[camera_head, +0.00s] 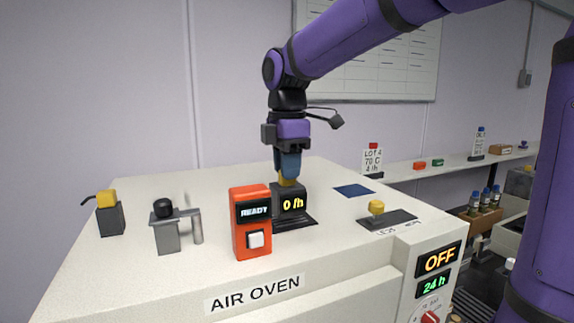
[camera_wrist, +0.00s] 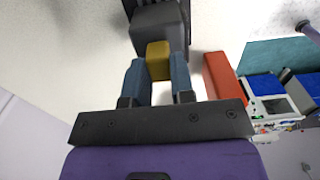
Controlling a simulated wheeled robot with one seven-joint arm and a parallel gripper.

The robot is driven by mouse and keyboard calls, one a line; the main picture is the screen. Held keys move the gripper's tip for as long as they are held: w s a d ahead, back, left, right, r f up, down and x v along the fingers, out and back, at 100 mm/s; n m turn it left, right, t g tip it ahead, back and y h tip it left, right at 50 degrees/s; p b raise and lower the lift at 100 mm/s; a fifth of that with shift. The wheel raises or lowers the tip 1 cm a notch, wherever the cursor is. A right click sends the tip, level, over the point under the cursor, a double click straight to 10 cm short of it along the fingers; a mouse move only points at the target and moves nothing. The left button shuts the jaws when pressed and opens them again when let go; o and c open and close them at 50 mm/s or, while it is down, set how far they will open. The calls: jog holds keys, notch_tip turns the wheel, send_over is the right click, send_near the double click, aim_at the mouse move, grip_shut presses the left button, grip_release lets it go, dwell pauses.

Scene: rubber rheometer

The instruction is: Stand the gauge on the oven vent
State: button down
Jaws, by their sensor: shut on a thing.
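The gauge (camera_head: 288,205) is a dark box with a lit "0 /h" display and a yellow knob on top. My gripper (camera_head: 287,177) points down from above and is shut on that knob. In the wrist view the yellow knob (camera_wrist: 158,60) sits between the two blue fingers, with the gauge's grey body (camera_wrist: 160,25) beyond. The gauge is upright over a dark flat piece (camera_head: 297,224) on the oven top (camera_head: 190,275). I cannot tell whether this piece is the vent or part of the gauge, or whether the gauge bears on the oven.
An orange READY box (camera_head: 250,240) stands close in front of the gauge. A grey stand with an arm (camera_head: 167,235) and a yellow-topped block (camera_head: 109,218) are left. A dark plate with a yellow knob (camera_head: 387,219) and a blue square (camera_head: 353,190) lie right.

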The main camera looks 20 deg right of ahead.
jog(key=shift+f, duration=0.15)
jog(key=shift+f, duration=0.3)
jog(key=c, duration=0.9)
grip_release()
jog(key=shift+f, duration=0.1)
jog(key=shift+r, duration=3)
